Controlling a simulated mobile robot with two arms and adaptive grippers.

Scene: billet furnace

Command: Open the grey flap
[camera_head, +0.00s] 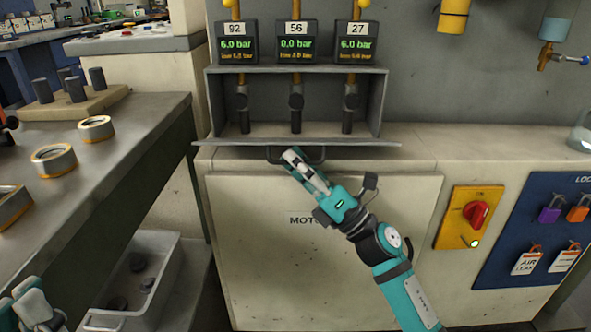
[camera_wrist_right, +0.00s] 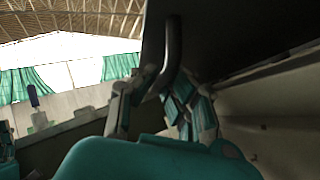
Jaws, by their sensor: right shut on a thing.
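The grey flap (camera_head: 235,141) lies folded down, roughly level, along the bottom front of a grey box, and the box front is open. A dark bar handle (camera_head: 318,155) hangs at the flap's front edge. My right gripper (camera_head: 291,156) reaches up from below and is shut on this handle. In the right wrist view the handle (camera_wrist_right: 173,45) runs between my right gripper's fingers (camera_wrist_right: 155,100), with the dark flap (camera_wrist_right: 215,40) behind it. My left gripper (camera_head: 32,307) is only partly in view at the bottom left corner, away from the flap.
Inside the box (camera_head: 378,100) stand several dark valve handles (camera_head: 296,103), under pressure displays (camera_head: 296,45). A white motor cabinet (camera_head: 250,240) is below. A red rotary switch (camera_head: 476,213) and a blue lock board (camera_head: 530,230) are at right. A metal bench (camera_head: 120,140) with rings is at left.

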